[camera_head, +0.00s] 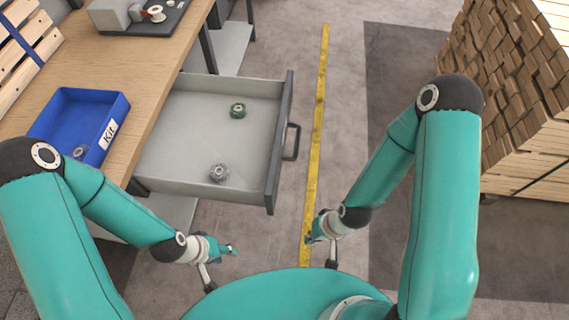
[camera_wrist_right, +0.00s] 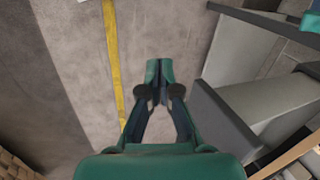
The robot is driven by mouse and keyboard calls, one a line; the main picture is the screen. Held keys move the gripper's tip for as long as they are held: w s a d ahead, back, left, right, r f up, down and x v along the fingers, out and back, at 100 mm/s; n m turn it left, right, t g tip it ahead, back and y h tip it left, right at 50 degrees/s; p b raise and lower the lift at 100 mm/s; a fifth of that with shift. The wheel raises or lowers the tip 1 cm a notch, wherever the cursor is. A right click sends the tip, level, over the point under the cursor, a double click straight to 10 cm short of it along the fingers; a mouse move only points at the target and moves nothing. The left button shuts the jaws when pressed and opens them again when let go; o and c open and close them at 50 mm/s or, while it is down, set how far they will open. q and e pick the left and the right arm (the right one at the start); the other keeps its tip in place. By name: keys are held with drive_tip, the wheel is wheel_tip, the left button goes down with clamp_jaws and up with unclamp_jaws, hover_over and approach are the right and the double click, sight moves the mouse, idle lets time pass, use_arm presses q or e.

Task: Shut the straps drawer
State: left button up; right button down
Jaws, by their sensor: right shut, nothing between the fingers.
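The drawer (camera_head: 185,145) is pulled well out from under the wooden workbench. Its dark front panel (camera_head: 281,150) carries a bar handle (camera_head: 292,142) on the outside. A green roll (camera_head: 238,110) and a grey roll (camera_head: 219,172) lie inside. My right gripper (camera_head: 309,238) is in front of the drawer, below the handle in the picture and apart from it. In the right wrist view its fingertips (camera_wrist_right: 158,72) are together with nothing between them. My left gripper (camera_head: 233,250) is small below the drawer's near side; its jaw opening is unclear.
A blue Kit bin (camera_head: 80,115) stands on the workbench (camera_head: 140,75). A yellow floor line (camera_head: 318,110) runs past the drawer front. A pallet stack of brown boxes (camera_head: 515,70) stands at right. The floor between drawer and pallet is clear apart from my arm.

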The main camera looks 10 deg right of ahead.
drive_tip(key=w+d+f+m+b, duration=0.2)
drive_tip(key=w+d+m+b, duration=0.3)
drive_tip(key=w+m+b, duration=0.3)
drive_tip(key=w+d+r+m+t+y+b, duration=0.2)
drive_tip(key=w+r+m+y+b, duration=0.35)
drive_tip(key=w+r+m, duration=0.55)
drive_tip(key=a+r+b+x, duration=0.1)
drive_tip(key=x, duration=1.1)
drive_tip(key=shift+m+h, duration=0.3)
drive_tip(key=shift+h, duration=0.15)
drive_tip(key=shift+a, duration=0.15)
